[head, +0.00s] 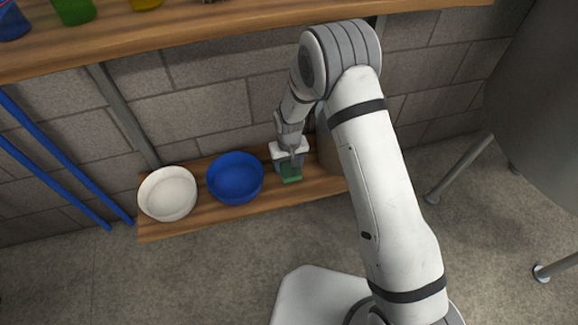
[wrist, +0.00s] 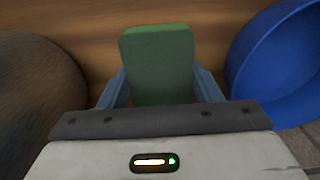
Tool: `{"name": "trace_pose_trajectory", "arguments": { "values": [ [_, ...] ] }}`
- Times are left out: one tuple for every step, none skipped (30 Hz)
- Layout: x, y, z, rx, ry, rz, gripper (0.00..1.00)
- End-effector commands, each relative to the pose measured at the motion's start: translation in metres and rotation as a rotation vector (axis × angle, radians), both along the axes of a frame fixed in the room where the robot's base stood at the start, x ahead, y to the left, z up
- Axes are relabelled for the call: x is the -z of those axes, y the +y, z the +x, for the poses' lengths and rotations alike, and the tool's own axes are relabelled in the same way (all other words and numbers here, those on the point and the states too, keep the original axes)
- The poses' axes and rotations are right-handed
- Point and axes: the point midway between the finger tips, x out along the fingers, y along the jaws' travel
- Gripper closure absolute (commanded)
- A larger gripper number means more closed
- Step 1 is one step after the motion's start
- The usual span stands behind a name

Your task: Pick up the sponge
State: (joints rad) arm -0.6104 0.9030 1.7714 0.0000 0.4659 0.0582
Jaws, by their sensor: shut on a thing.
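The sponge is a green block and shows in the wrist view (wrist: 158,62) between the two blue-grey fingers. In the head view a small part of the green sponge (head: 291,178) shows below my gripper, over the low wooden shelf (head: 215,212). My gripper (wrist: 158,92) is shut on the sponge, with one finger against each side. In the head view my gripper (head: 289,165) is low over the shelf, between the blue bowl and a rounded grey-brown container. I cannot tell whether the sponge touches the shelf.
A blue bowl (head: 235,178) stands just left of my gripper, with a white bowl (head: 167,194) further left. A rounded container (head: 328,150) stands close on the right, partly behind my arm. An upper wooden shelf (head: 230,28) runs above. Blue poles (head: 60,150) lean at far left.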

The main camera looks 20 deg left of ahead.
Motion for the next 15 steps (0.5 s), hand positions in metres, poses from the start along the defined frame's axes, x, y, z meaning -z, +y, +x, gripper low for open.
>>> {"name": "trace_pose_trajectory", "arguments": {
  "values": [
    [-0.015,0.000,0.000,0.000,-0.002,0.001,0.66],
    [-0.020,0.000,0.000,0.000,-0.001,0.001,0.66],
    [-0.027,0.000,0.000,0.000,0.000,0.000,0.66],
    [-0.032,0.000,0.000,0.000,0.000,0.000,0.66],
    [-0.038,0.000,0.000,0.001,-0.001,0.001,0.66],
    [-0.033,-0.006,-0.009,0.000,0.004,-0.003,0.66],
    [-0.032,-0.009,-0.014,0.000,0.004,-0.003,0.66],
    [-0.032,-0.013,-0.020,0.001,0.005,-0.003,0.66],
    [-0.032,-0.017,-0.027,0.001,0.005,-0.003,0.66],
    [-0.032,-0.021,-0.033,0.001,0.004,-0.003,0.66],
    [-0.033,-0.025,-0.040,0.001,0.005,-0.003,0.66],
    [-0.033,-0.031,-0.049,0.001,0.004,-0.003,0.66],
    [-0.033,-0.035,-0.056,0.001,0.005,-0.003,0.66],
    [-0.033,-0.040,-0.064,0.001,0.006,-0.004,0.66],
    [-0.033,-0.047,-0.074,0.001,0.006,-0.004,0.66]
  ]
}}
